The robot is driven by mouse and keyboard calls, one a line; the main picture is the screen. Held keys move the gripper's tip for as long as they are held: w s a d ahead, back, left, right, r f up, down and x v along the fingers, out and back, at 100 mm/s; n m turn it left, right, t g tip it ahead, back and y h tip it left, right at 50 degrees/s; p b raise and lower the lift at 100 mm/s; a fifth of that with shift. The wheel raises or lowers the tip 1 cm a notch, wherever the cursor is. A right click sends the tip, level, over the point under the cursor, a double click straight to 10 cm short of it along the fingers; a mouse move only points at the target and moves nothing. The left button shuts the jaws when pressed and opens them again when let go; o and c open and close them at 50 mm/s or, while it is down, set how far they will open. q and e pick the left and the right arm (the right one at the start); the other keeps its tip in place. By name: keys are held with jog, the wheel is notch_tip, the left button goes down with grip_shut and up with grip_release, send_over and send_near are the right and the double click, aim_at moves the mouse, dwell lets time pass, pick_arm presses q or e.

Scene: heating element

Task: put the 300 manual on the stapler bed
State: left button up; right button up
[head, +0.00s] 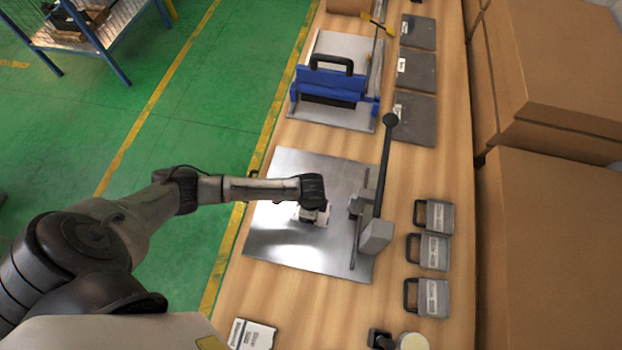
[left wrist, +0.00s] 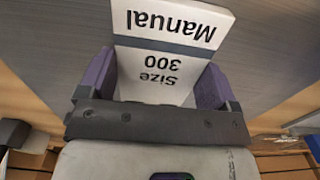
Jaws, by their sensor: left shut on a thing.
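The 300 manual (left wrist: 165,60) is a white booklet marked "Manual", "Size 300", seen close up in the left wrist view. My left gripper (left wrist: 158,85) is shut on it, with a purple finger on each side. In the head view my left gripper (head: 314,205) is over the metal bed of the stapler (head: 290,255), left of its lever. Part of the manual (head: 318,214) shows below the gripper there. I cannot tell whether the manual touches the bed. The stapler's long dark lever (head: 384,165) stands at the right side of the bed. My right gripper is not in view.
A second white booklet (head: 252,334) lies at the table's near edge. Several grey handled blocks (head: 432,250) line the right side. Cardboard boxes (head: 550,220) stand along the right.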

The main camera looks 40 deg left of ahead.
pick_arm(q)
jog(key=shift+f, duration=0.15)
jog(key=o, duration=0.8)
notch_tip(320, 180, up, 12)
jog(key=p, duration=0.2)
jog(key=s+d+r+n+t+h, duration=0.1)
jog(key=s+d+n+t+h, duration=0.15)
jog(key=s+d, duration=0.55)
jog(key=shift+s+a+r+n+t+y, duration=0.2)
jog(key=shift+s+a+r+n+y, duration=0.3)
jog(key=shift+s+a+n, duration=0.85)
jog(key=shift+s+a+r+n+t+y, duration=0.2)
jog(key=shift+s+a+r+n, duration=0.65)
jog(key=shift+s, duration=0.95)
jog(key=shift+s+a+r+n+t+y, duration=0.15)
jog(key=shift+s+a+r+n+y, duration=0.25)
jog(key=shift+s+a+n, duration=0.8)
jog(key=shift+s+d+f, duration=0.1)
jog(key=shift+s+d, duration=0.25)
